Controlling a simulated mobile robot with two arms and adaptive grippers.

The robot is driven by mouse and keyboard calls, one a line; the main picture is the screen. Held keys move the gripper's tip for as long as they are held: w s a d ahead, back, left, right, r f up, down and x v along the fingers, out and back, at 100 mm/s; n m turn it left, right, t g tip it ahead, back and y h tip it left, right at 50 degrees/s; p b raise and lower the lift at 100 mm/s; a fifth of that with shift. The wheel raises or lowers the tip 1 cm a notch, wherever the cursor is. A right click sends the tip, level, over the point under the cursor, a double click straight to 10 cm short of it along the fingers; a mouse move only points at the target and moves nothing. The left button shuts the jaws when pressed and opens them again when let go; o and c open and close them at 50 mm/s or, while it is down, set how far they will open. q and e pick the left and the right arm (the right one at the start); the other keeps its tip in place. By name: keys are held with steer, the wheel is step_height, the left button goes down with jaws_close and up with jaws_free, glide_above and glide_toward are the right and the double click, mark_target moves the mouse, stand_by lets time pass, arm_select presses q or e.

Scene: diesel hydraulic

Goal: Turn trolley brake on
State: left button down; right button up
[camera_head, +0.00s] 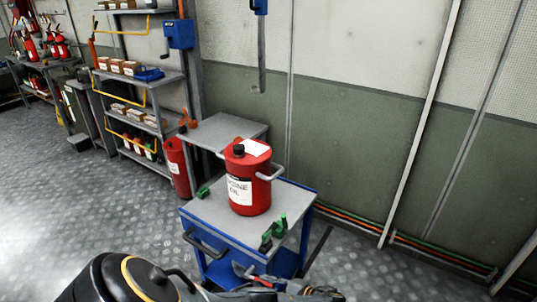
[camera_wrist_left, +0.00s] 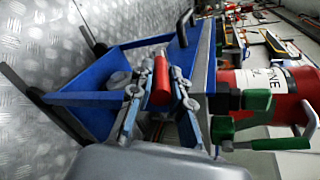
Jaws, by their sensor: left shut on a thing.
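The trolley (camera_head: 225,228) has a grey top, blue frame and dark push handle (camera_head: 205,242). It stands at the middle bottom of the head view, and its blue frame (camera_wrist_left: 85,98) shows tilted in the left wrist view. My left gripper (camera_head: 257,276) is low at the trolley's near side. In the left wrist view its fingers (camera_wrist_left: 160,88) are shut on a red cylindrical handle (camera_wrist_left: 160,78), which seems to be the brake lever. The lever's lower end is hidden. My right gripper is in neither view.
A red oil can (camera_head: 248,188) stands on the trolley top, with green clamps (camera_head: 273,232) near the edges. Behind are a grey table (camera_head: 222,130), a red cylinder (camera_head: 176,168) and shelves (camera_head: 135,75). Pipes (camera_head: 350,222) run along the wall. Floor at left is clear.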

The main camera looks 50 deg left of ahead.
arm_select(q)
steer(key=shift+w, duration=0.2)
steer(key=c, duration=1.3)
jaws_free()
steer(key=shift+f, duration=0.1)
steer(key=shift+o, duration=0.2)
steer(key=shift+d, duration=0.1)
steer(key=v, duration=1.1)
steer(key=shift+d, duration=0.35)
steer(key=shift+w, duration=0.1)
